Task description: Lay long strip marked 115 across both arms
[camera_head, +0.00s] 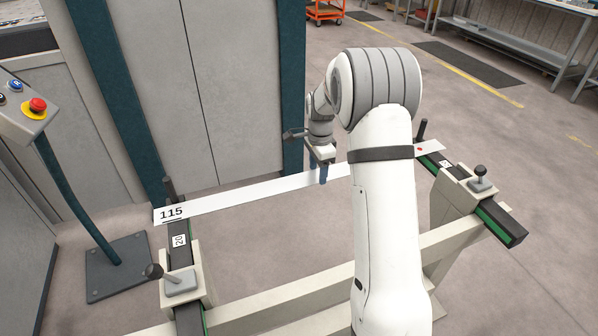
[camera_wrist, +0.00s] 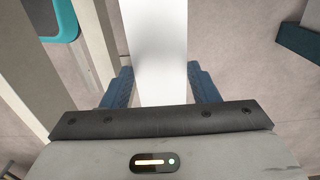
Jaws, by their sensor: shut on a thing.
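The long white strip marked 115 (camera_head: 240,196) spans from the left support arm (camera_head: 181,256) to the right support arm (camera_head: 505,222) in the head view. Its marked end lies over the left arm and its far end, with a red dot, over the right arm. I cannot tell whether it touches both arms. My gripper (camera_head: 323,176) is shut on the strip near its middle. In the wrist view the strip (camera_wrist: 155,45) runs between the two blue fingers of my gripper (camera_wrist: 161,86). My arm hides part of the strip's right half.
Both arms carry black upright pins and clamp knobs (camera_head: 481,178). A cream crossbeam (camera_head: 270,299) joins them in front. A control pedestal with a red button (camera_head: 38,104) stands at left. Grey cabinet doors (camera_head: 215,80) stand behind the strip. Open floor lies at right.

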